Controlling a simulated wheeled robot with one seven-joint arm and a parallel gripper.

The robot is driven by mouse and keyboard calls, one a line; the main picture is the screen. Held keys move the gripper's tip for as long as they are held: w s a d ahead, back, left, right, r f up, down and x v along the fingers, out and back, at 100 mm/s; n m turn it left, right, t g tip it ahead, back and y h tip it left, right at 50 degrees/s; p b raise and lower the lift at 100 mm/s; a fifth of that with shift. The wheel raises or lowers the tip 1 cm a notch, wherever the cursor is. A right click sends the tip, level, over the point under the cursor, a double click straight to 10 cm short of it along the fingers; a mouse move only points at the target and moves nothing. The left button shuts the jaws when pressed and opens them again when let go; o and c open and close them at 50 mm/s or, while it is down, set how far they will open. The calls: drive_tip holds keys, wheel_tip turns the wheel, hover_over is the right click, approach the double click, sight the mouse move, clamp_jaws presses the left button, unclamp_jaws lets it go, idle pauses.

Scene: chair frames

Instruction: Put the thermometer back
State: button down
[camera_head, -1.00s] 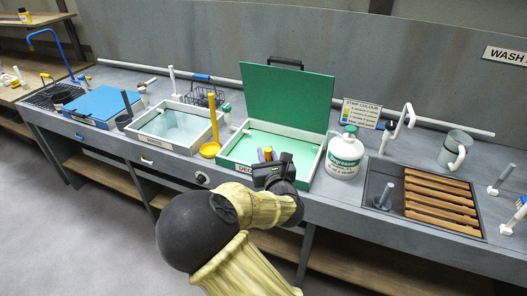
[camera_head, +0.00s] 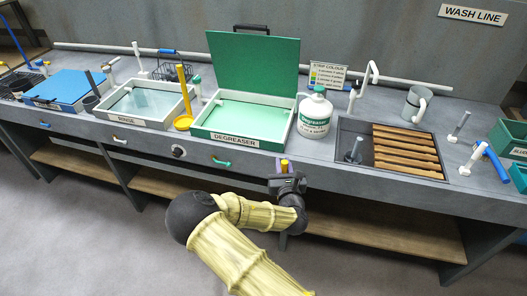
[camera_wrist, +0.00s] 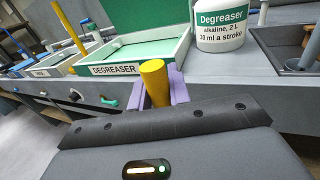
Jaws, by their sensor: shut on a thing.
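My gripper (camera_head: 283,176) is shut, its purple fingers on either side of a yellow cylinder (camera_wrist: 154,82), which seems to be the thermometer's grip. Its top also shows in the head view (camera_head: 284,164). The rest of the held thing is hidden behind the fingers and the gripper body. My gripper is in front of the bench's front edge, right of the DEGREASER label. The degreaser tray (camera_head: 202,119) stands behind it to the left, with pale green liquid and its green lid (camera_head: 253,65) raised. No empty thermometer holder can be made out for sure.
A white degreaser bottle (camera_head: 314,117) stands right of the tray, and a sink with wooden slats (camera_head: 405,150) farther right. Left are a yellow ladle-like tool (camera_head: 183,122), the rinse tray (camera_head: 119,117) and a blue lid (camera_head: 68,88). Clear floor lies in front.

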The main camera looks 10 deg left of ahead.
drive_tip(key=s+d+f+m+h, duration=0.1)
drive_tip(key=s+d+f+h, duration=0.1)
drive_tip(key=d+f, duration=0.4)
drive_tip(key=s+d+f+m+h+b, duration=0.1)
drive_tip(key=d+f, duration=0.6)
drive_tip(key=d, duration=0.8)
drive_tip(key=s+m+h, duration=0.1)
drive_tip(key=s+h, duration=0.1)
drive_tip(key=shift+s+f+t, duration=0.3)
drive_tip(key=shift+s, duration=0.05)
